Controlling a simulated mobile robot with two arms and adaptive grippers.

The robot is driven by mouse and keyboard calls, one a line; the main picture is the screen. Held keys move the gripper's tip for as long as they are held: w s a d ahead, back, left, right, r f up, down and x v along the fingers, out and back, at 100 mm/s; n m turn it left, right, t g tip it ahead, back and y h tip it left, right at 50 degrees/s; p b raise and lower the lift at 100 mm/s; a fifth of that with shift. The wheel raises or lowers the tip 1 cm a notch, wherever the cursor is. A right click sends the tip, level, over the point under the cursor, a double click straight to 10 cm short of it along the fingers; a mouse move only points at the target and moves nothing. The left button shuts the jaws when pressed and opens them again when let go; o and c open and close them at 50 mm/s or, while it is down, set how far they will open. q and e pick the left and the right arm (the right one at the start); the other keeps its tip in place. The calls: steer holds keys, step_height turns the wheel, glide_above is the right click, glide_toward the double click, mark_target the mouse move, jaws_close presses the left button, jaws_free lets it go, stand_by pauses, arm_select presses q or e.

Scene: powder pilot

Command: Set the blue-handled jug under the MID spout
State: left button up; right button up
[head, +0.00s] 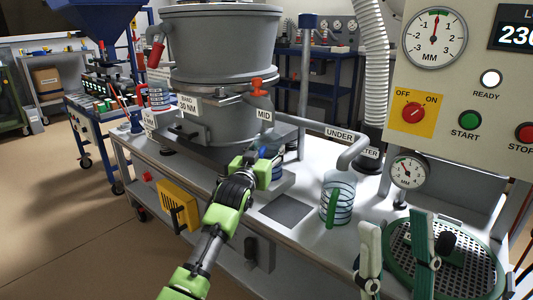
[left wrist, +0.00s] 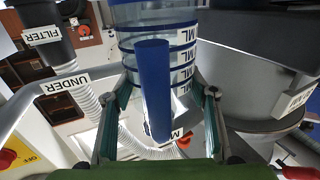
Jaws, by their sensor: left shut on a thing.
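My left gripper (head: 258,166) is shut on the blue handle of a clear jug with blue bands (head: 277,168). In the left wrist view the blue handle (left wrist: 155,90) stands between the two fingers, with the jug (left wrist: 187,55) behind it. In the head view the jug is mostly hidden by the gripper. It appears below the MID spout (head: 264,100), which has an orange knob. I cannot tell whether the jug rests on a surface or is exactly under the outlet. My right gripper (head: 396,252) is open and empty at the lower right, over a round green-rimmed sieve.
A green-handled jug (head: 338,198) stands under the UNDER spout (head: 338,134). Another banded jug (head: 158,95) is at the left of the grey sifter (head: 218,60). A dark square pad (head: 287,210) lies on the bench. The control panel (head: 462,90) is at the right.

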arm_select(q)
steer(key=shift+f, duration=0.1)
steer(key=o, duration=1.1)
